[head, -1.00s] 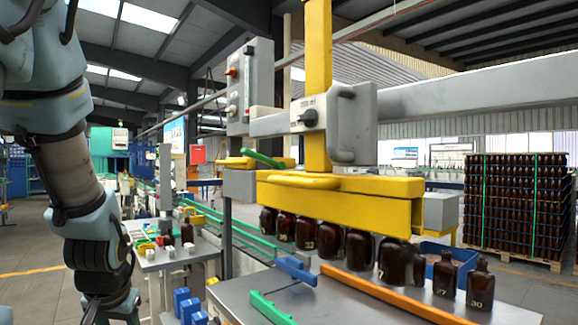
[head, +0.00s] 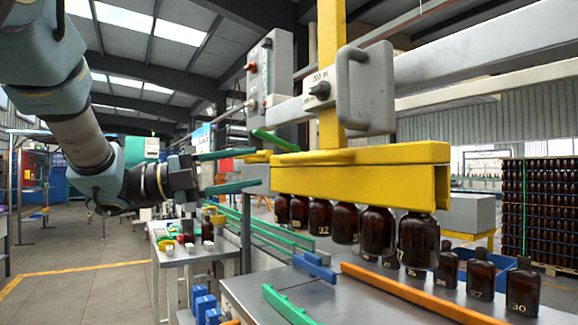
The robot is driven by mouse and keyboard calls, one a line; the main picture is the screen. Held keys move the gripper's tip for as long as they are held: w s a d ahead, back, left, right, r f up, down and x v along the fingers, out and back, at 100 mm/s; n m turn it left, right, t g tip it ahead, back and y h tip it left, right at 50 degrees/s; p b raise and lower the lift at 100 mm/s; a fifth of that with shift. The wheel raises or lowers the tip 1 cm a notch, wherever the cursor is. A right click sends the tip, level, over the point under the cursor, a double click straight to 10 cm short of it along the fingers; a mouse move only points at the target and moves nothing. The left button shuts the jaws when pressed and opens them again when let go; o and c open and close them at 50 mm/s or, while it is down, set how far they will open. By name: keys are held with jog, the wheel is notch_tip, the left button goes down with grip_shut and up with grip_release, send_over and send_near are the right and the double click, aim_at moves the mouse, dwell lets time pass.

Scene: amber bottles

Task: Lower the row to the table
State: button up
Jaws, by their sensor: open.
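A row of several amber bottles (head: 377,232) hangs upright under a yellow beam (head: 350,185). The bottle bottoms look above the grey table (head: 245,288), though the nearer ones overlap standing bottles in view. The beam hangs from a yellow post (head: 330,75) through a grey carriage (head: 345,95) with a loop handle. A green lever (head: 274,141) slants at the beam's left end, above a small yellow bar (head: 243,159). My gripper (head: 259,167) is open, its two long green fingers pointing right at the beam's left end. I cannot tell whether they touch anything.
Several numbered bottles (head: 481,274) stand on the table at right. An orange rail (head: 405,295), a green guide (head: 288,305) and a blue block (head: 314,265) lie on it. A side table (head: 186,260) with small parts stands left. Floor at far left is clear.

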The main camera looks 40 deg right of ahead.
aim_at(296, 157)
jog(key=p+x, duration=0.1)
jog(key=x, duration=0.2)
jog(key=p+x, duration=0.2)
jog(key=x, duration=0.1)
jog(key=p+x, duration=0.2)
jog(key=x, duration=0.1)
jog(key=shift+s+r, duration=0.2)
jog(key=shift+s, duration=0.2)
jog(key=shift+s+d, duration=0.25)
jog(key=shift+d, duration=0.4)
jog(key=shift+c, duration=0.3)
grip_shut()
